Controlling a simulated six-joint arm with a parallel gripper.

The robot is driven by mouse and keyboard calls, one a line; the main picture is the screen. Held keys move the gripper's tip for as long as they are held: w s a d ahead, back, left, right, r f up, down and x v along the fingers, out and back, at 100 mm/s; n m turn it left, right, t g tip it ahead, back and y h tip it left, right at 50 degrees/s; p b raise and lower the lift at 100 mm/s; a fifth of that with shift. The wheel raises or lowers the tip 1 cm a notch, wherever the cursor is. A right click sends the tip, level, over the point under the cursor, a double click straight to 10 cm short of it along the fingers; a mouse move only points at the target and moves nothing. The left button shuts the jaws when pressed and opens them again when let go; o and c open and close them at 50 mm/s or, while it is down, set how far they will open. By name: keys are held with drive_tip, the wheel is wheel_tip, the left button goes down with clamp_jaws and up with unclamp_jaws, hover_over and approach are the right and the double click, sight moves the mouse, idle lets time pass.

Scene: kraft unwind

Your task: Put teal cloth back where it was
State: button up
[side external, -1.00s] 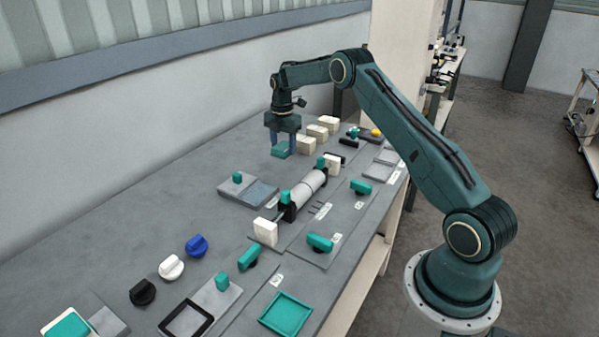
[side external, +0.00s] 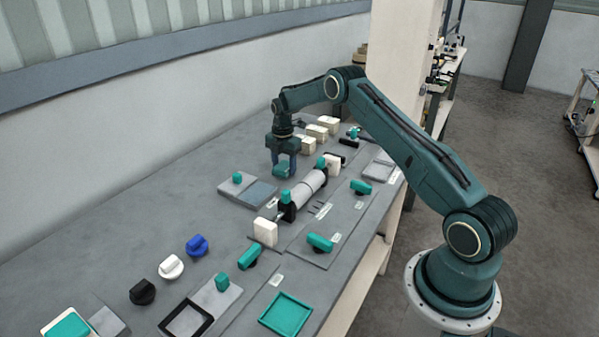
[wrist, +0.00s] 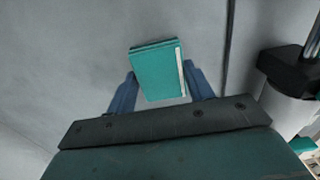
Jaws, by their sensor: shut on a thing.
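The teal cloth (wrist: 157,73) is a small folded block with a pale stripe along one edge. My gripper (wrist: 162,92) is shut on it, with a blue finger on either side. In the side external view the cloth (side external: 282,171) hangs between the fingers of my gripper (side external: 283,165), over the grey table behind the roller. I cannot tell how far it is above the table. A flat teal-and-white item (side external: 66,327) lies at the near left corner, and a teal square tray (side external: 286,314) lies at the near edge.
A roller (side external: 308,187) on black supports stands just right of my gripper. A grey plate with a teal knob (side external: 237,178) lies to its left. Several cream blocks (side external: 316,132) stand behind. Black, white and blue knobs (side external: 171,267) sit further forward. The table between is clear.

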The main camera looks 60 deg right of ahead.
sight(284, 166)
drive_tip(key=shift+f, duration=0.15)
drive_tip(key=o, duration=1)
drive_tip(key=shift+c, duration=0.2)
wheel_tip(284, 166, up, 12)
drive_tip(key=shift+r, duration=0.2)
idle(0.5)
